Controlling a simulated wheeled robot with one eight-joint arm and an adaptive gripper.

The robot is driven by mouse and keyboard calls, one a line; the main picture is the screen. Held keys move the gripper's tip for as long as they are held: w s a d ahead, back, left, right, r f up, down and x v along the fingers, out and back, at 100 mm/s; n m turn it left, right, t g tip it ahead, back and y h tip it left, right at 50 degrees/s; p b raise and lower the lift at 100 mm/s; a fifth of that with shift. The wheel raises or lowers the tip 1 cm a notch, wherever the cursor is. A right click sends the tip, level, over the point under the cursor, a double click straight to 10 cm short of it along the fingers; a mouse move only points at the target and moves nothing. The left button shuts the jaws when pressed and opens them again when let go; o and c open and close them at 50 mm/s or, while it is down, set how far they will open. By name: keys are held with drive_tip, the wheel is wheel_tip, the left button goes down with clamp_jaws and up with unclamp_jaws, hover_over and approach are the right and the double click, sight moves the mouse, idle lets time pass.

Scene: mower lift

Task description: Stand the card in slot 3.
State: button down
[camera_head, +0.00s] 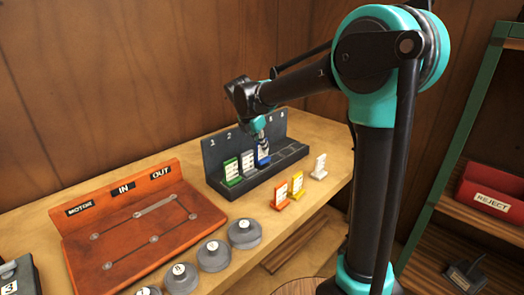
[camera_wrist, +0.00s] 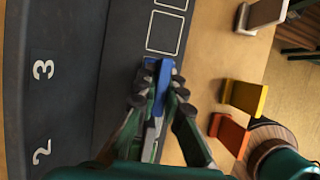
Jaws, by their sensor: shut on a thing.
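My gripper (camera_head: 262,143) is shut on a blue card (camera_head: 263,160) at the dark rack (camera_head: 214,154). In the wrist view the blue card (camera_wrist: 159,71) is between the fingertips (camera_wrist: 158,90), level with the numeral 3 (camera_wrist: 43,69) on the rack's back wall. The card looks upright, with its lower end at the slot row; I cannot tell whether it is fully seated. A green card (camera_head: 231,172) and a grey-white card (camera_head: 247,163) stand in the rack to its left. My wrist hides the numeral 3 in the head view.
Slots right of the blue card are empty, one showing as an outlined square (camera_wrist: 165,32). Orange (camera_head: 281,194), yellow (camera_head: 297,185) and white (camera_head: 319,167) cards stand on the bench before the rack. An orange panel (camera_head: 125,250) and several grey knobs (camera_head: 244,234) are at left.

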drive_tip(key=shift+f, duration=0.85)
drive_tip(key=c, duration=1.6)
unclamp_jaws()
drive_tip(key=shift+f, duration=0.1)
drive_tip(key=shift+c, duration=0.2)
drive_tip(key=v, duration=1.2)
